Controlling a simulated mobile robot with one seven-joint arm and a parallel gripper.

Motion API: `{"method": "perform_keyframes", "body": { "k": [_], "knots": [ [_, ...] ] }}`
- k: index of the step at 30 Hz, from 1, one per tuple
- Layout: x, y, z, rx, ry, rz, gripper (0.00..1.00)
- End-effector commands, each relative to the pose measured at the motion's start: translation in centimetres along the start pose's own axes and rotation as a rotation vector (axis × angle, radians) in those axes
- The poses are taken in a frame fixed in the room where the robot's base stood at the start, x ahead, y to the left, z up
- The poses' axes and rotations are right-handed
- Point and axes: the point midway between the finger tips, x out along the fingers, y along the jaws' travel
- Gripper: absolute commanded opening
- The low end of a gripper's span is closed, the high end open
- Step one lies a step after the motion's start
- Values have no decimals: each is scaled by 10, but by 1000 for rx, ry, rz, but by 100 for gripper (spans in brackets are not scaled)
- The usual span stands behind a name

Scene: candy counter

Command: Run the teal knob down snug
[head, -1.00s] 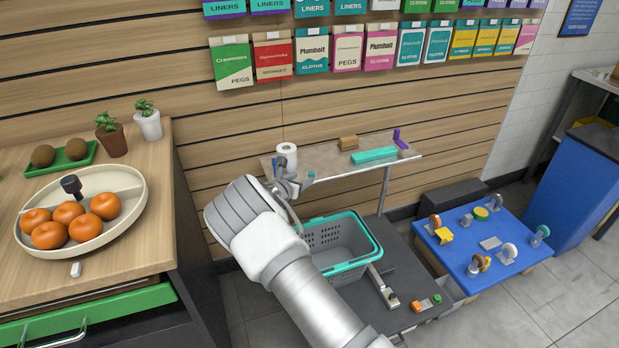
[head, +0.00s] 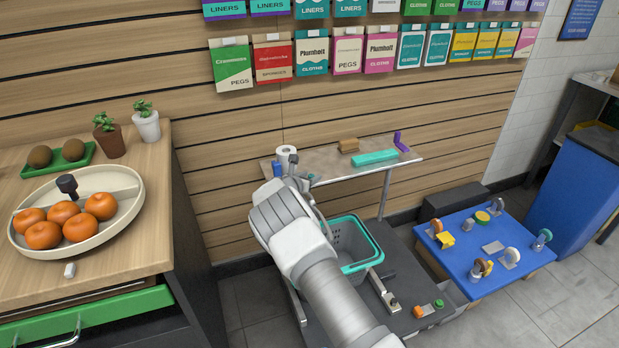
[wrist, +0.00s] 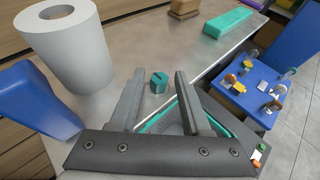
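A teal knob (head: 543,236) stands on a small upright mount at the right end of the blue table (head: 465,255). It looks small in the wrist view (wrist: 290,72), on the table's far edge; how far it is screwed down cannot be told. My gripper (wrist: 157,88) is over the metal shelf (wrist: 125,70), well left of the blue table. Its two fingers are apart with nothing clasped. A small slotted teal block (wrist: 158,81) shows between and beyond the fingertips, apart from them. In the head view my arm mostly hides the gripper.
The blue table also bears several wheels, a yellow block (head: 447,239) and a flat grey plate (head: 493,247). A white paper roll (wrist: 65,45), a blue object (wrist: 35,95) and a long teal block (wrist: 229,35) are on the shelf. A teal-rimmed basket (head: 352,232) is near my arm.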

Motion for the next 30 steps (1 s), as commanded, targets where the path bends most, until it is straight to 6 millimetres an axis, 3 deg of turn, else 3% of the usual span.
{"method": "perform_keyframes", "body": {
  "k": [1, 7, 17, 30],
  "knots": [
    [0, 0, 0, 0, 0, 0, 36],
    [0, 0, 0, 0, 0, 0, 0],
    [1, 1, -1, 9, -5, -15, 0],
    [5, 6, -1, 90, -16, -199, 0]
  ]
}}
